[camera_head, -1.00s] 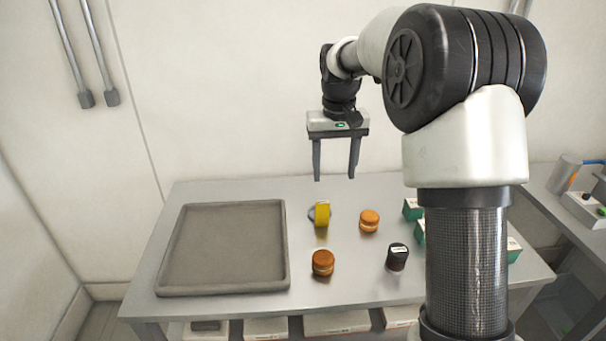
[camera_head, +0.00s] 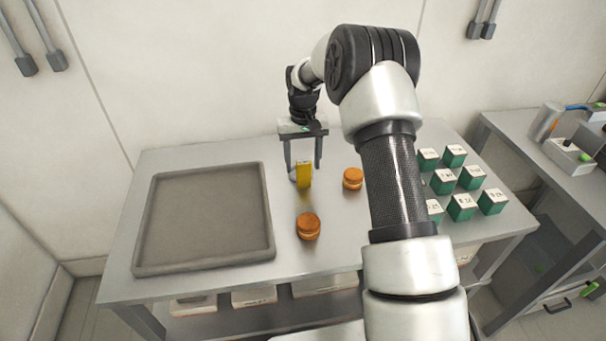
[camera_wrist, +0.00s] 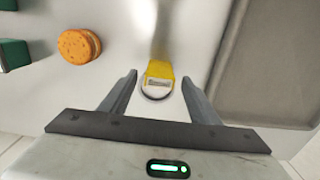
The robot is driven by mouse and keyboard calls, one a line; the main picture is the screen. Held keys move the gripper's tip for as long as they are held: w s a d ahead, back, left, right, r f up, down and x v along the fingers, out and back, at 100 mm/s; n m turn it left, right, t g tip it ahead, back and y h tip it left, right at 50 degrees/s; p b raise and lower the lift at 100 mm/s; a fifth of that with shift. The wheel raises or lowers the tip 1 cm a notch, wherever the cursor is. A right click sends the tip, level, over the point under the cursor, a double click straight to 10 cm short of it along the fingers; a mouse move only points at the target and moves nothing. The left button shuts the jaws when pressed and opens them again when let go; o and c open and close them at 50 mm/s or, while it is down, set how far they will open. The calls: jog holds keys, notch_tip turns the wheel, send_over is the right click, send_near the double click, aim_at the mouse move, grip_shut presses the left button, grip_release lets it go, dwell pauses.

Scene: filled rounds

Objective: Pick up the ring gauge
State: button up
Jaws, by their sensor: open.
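The ring gauge looks like a yellow piece with a pale label and a dark, thin ring. It stands on the grey table in the head view (camera_head: 304,176) and shows in the wrist view (camera_wrist: 160,71). My gripper (camera_head: 304,167) points down over it, with its fingertips near the top of the yellow piece. In the wrist view, my gripper (camera_wrist: 160,78) is open, and the gauge lies between the two fingers with a gap on each side. I cannot tell how far down the fingers reach beside it.
Two orange round items stand nearby, one to the right (camera_head: 352,179) and one in front (camera_head: 308,226). An empty grey tray (camera_head: 264,215) lies to the left. Several green boxes (camera_head: 462,208) stand at the right. My arm hides part of the table.

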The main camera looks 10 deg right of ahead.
aim_at(303, 176)
jog(key=shift+f+p, duration=0.35)
jog(key=shift+f, duration=2.65)
jog(key=c, duration=1.2)
